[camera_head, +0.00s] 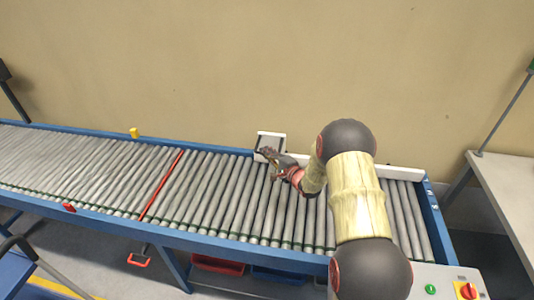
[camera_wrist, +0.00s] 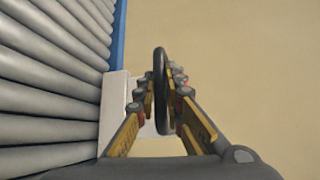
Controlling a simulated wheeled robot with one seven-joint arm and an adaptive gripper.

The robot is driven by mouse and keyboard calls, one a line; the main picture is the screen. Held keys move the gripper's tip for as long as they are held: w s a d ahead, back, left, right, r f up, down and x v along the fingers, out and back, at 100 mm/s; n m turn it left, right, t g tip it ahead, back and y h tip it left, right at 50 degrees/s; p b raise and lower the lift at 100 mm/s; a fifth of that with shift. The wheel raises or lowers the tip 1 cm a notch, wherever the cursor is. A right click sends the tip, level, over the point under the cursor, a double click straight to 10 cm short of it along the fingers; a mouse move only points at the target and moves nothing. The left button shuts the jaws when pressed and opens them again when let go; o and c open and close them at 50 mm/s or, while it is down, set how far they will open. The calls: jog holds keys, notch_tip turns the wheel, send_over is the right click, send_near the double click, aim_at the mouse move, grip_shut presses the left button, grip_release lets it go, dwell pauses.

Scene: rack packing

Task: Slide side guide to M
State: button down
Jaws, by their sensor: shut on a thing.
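The side guide (camera_head: 400,172) is a long white bar along the far side of the roller conveyor, partly hidden behind my arm. A white-edged plate (camera_head: 271,134) stands at its left end, by the far blue rail. My gripper (camera_head: 266,152) is at this left end. In the wrist view my gripper (camera_wrist: 162,82) is shut on a dark upright handle (camera_wrist: 160,62), with the white guide (camera_wrist: 114,105) just left of it. No M mark is readable in either view.
The conveyor rollers (camera_head: 90,165) are bare, with a red bar (camera_head: 160,187) across them to the left. A yellow block (camera_head: 134,132) sits on the far rail. A control box (camera_head: 447,284) is at the lower right, and a pale table (camera_head: 510,180) stands at the right.

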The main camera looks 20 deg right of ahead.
jog(key=s+a+p, duration=0.2)
jog(key=s+a, duration=0.2)
jog(key=s, duration=0.2)
jog(key=shift+s+a, duration=0.15)
jog(key=shift+s, duration=0.05)
jog(key=shift+f, duration=0.1)
jog(key=c, duration=1.9)
grip_release()
jog(key=v, duration=1.2)
